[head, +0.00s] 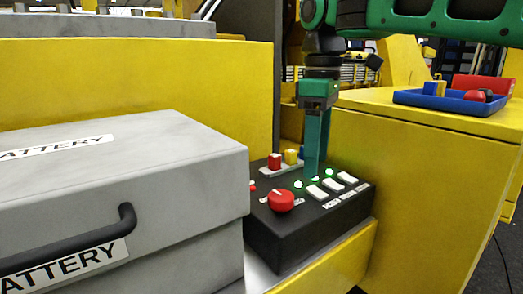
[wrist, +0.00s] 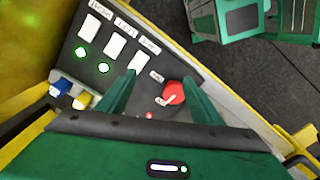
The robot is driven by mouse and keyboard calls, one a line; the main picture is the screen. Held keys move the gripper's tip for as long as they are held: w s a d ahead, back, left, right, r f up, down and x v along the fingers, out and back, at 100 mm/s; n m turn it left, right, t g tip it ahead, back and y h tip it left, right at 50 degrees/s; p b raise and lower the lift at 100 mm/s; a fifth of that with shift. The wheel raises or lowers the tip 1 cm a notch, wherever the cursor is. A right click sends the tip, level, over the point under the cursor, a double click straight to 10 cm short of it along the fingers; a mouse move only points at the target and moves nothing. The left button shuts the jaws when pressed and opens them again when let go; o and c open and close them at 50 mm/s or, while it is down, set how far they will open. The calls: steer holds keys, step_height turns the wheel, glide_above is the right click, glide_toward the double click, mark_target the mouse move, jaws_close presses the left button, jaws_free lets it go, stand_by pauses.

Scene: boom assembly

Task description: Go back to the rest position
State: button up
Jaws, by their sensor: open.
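My gripper (head: 313,170) has green fingers and points straight down over the black control panel (head: 290,235). In the head view its tips are close to the green lights, behind the white switches (head: 332,185); I cannot tell whether they touch. In the wrist view my gripper (wrist: 158,88) is open, its two fingers apart with nothing held between them. A red knob (head: 281,200) is on the panel's front left; it also shows in the wrist view (wrist: 173,93), near the right finger. Several green lights (head: 298,184) glow beside the switches.
A large grey battery box (head: 190,165) with a black handle stands at the left. A blue tray (head: 450,102) with small parts lies on the yellow body (head: 400,190) at the right.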

steer(key=s+d+f+m, duration=0.3)
steer(key=d+f+m, duration=0.25)
steer(key=d, duration=0.35)
steer(key=s+d+f+m, duration=0.4)
steer(key=d+f, duration=0.2)
steer(key=d, duration=0.4)
steer(key=s+d+f+m, duration=0.9)
steer(key=s+f, duration=0.4)
steer(key=s, duration=0.1)
steer(key=shift+s+f, duration=0.2)
steer(key=shift+s, duration=0.1)
steer(key=shift+d, duration=0.1)
